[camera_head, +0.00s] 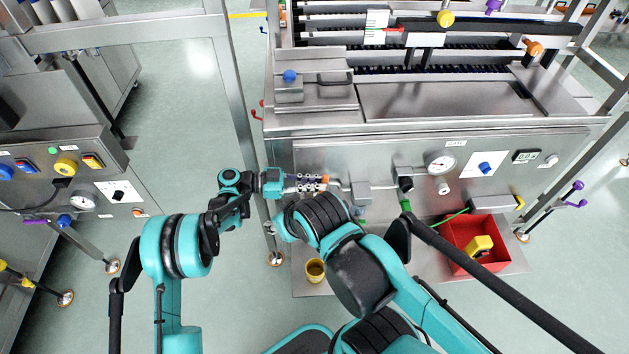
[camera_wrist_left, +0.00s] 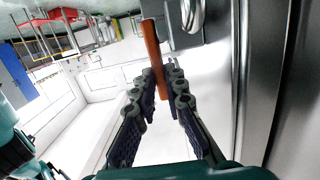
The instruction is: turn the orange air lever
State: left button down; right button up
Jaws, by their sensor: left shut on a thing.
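The orange lever (camera_wrist_left: 155,58) shows in the left wrist view as a slim bar at a steel panel, beside a metal ring. Its lower end lies between the fingertips of my left gripper (camera_wrist_left: 161,92), which is shut on it. In the head view my left gripper (camera_head: 314,183) is sideways at the left part of the steel machine's front panel (camera_head: 350,160). The lever is too small there, and too covered by the fingers, to make out clearly.
Right of my left gripper are a pressure gauge (camera_head: 440,163), a blue knob (camera_head: 485,168) and a small display (camera_head: 526,156). A red bin (camera_head: 462,238) with a yellow item stands lower right. A yellow cup (camera_head: 315,270) is below. A second control panel (camera_head: 60,165) is at left.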

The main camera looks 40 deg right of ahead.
pick_arm(q)
jog(key=shift+w+a+f+g+h, duration=0.2)
jog(key=shift+a+g+h, duration=0.1)
jog(key=shift+h, duration=0.2)
dwell(0.3)
jog(key=c, duration=1.6)
grip_release()
jog(key=shift+o, duration=0.2)
jog(key=v, duration=1.2)
